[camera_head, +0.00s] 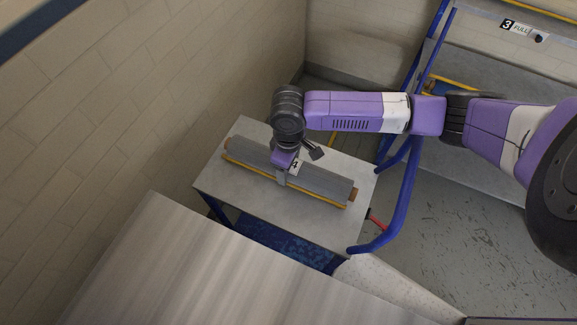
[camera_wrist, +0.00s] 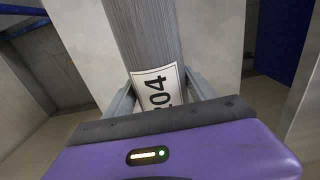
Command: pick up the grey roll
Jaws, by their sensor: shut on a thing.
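The grey roll (camera_head: 325,184) lies lengthwise over the pale top of a blue-framed cart (camera_head: 225,185), with brown core ends showing. A yellow bar or edge runs along its near side. My gripper (camera_head: 284,176) comes down from above on its middle and is shut on it. In the wrist view the grey roll (camera_wrist: 145,30) runs between the two fingers of my gripper (camera_wrist: 160,88), one on each side. A white label reading 204 (camera_wrist: 157,86) faces the camera. I cannot tell whether the roll touches the cart top.
A tiled wall (camera_head: 130,110) stands close on the left. A machine panel marked 3 PULL (camera_head: 515,27) is at the upper right. Grey floor (camera_head: 450,235) is open at right.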

